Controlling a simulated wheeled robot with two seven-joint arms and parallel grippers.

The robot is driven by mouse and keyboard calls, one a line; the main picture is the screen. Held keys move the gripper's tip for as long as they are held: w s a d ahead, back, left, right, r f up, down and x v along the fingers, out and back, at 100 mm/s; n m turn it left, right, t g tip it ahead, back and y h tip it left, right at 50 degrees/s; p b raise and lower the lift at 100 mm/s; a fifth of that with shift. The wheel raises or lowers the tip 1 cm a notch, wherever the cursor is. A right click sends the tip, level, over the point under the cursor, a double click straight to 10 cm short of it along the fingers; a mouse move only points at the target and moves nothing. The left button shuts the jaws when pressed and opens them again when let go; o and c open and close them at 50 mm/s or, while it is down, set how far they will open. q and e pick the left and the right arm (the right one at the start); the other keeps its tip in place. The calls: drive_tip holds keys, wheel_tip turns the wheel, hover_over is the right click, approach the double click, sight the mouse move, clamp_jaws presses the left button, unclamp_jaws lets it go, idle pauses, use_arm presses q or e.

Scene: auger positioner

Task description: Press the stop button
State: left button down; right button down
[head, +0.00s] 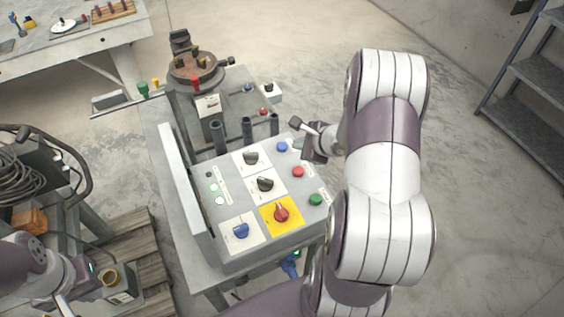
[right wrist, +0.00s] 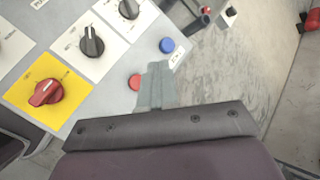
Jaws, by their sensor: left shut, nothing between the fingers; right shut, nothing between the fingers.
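A red round push button (head: 298,171) is on the right side of the grey control panel (head: 262,238), between a blue button (head: 282,147) and a green button (head: 316,199). The red button also shows in the right wrist view (right wrist: 135,82), just left of my fingers. My right gripper (head: 300,144) is shut and empty over the panel's right edge, near the blue and red buttons. Its fingers (right wrist: 155,68) partly cover the panel there; I cannot tell their height above it. My left gripper (head: 62,303) is shut and empty at the lower left, away from the panel.
A red rotary knob (head: 281,212) on a yellow plate, two black knobs (head: 265,184) and a blue knob (head: 240,231) share the panel. A round turntable (head: 195,66) stands behind.

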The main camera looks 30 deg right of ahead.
sight(300, 173)
wheel_tip(300, 173, down, 8)
drive_tip(key=b, duration=0.6)
drive_tip(key=shift+d, duration=0.15)
drive_tip(key=shift+f+b, duration=0.1)
drive_tip(key=shift+b, duration=0.25)
drive_tip(key=shift+f, duration=0.1)
idle(1.8)
drive_tip(key=shift+f+b, duration=0.3)
drive_tip(key=shift+b, duration=0.35)
drive_tip(key=shift+f+b, duration=0.55)
drive_tip(key=shift+b, duration=0.15)
idle(0.4)
drive_tip(key=shift+r+p, duration=0.55)
drive_tip(key=shift+r, duration=0.4)
